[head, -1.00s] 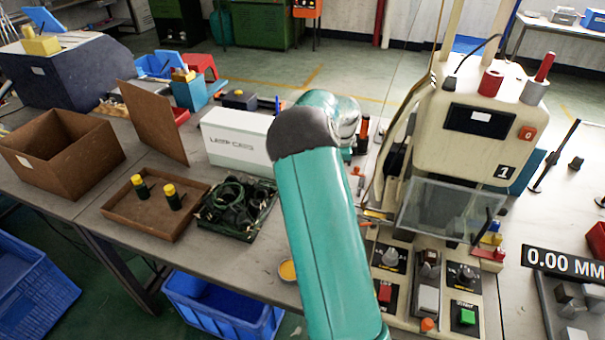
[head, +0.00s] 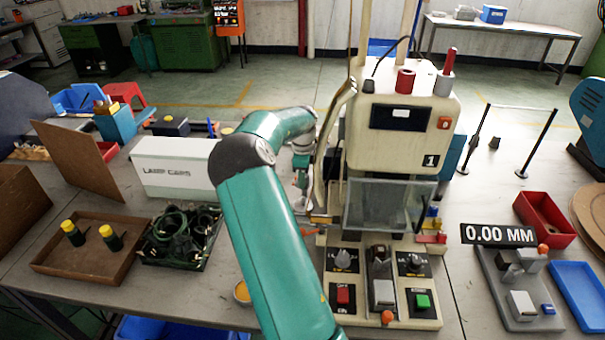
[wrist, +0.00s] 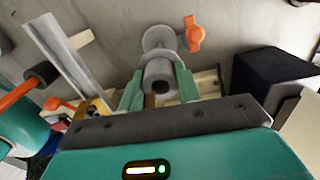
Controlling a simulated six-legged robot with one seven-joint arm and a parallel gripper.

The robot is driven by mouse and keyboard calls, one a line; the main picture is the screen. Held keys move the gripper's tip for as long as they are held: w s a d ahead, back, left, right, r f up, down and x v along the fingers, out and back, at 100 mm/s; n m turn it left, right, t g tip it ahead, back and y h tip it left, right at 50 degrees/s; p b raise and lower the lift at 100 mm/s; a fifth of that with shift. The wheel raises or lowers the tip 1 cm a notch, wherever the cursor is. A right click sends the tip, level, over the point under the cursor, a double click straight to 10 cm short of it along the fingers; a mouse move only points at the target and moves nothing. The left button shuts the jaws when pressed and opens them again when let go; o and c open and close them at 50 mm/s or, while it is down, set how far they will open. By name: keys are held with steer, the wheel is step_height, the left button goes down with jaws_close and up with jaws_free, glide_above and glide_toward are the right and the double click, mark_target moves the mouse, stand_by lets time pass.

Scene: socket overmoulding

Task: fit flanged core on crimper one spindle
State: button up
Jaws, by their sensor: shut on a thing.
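Crimper one is the cream machine (head: 395,137) marked 1, right of my arm in the head view. In the wrist view my gripper (wrist: 159,88) has its green fingers closed around a grey flanged core (wrist: 158,72), with a wide round flange beyond the fingers and a dark bore facing the camera. In the head view my wrist (head: 303,178) is beside the machine's left side, and the fingers and core cannot be made out there. An orange knob (wrist: 194,34) shows just beyond the core. I cannot make out the spindle clearly; whether the core touches it cannot be told.
A clear guard (head: 390,207) hangs at the machine's front above a control panel (head: 343,260). A white box (head: 173,167), a brown tray (head: 85,258) and a cable tray (head: 180,235) lie left. A grey gauge plate (head: 517,290) and red bin (head: 545,218) lie right.

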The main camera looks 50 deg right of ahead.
steer(key=shift+f, duration=2.25)
steer(key=shift+f, duration=2.45)
steer(key=o, duration=1)
steer(key=shift+o, duration=0.2)
steer(key=shift+r, duration=0.15)
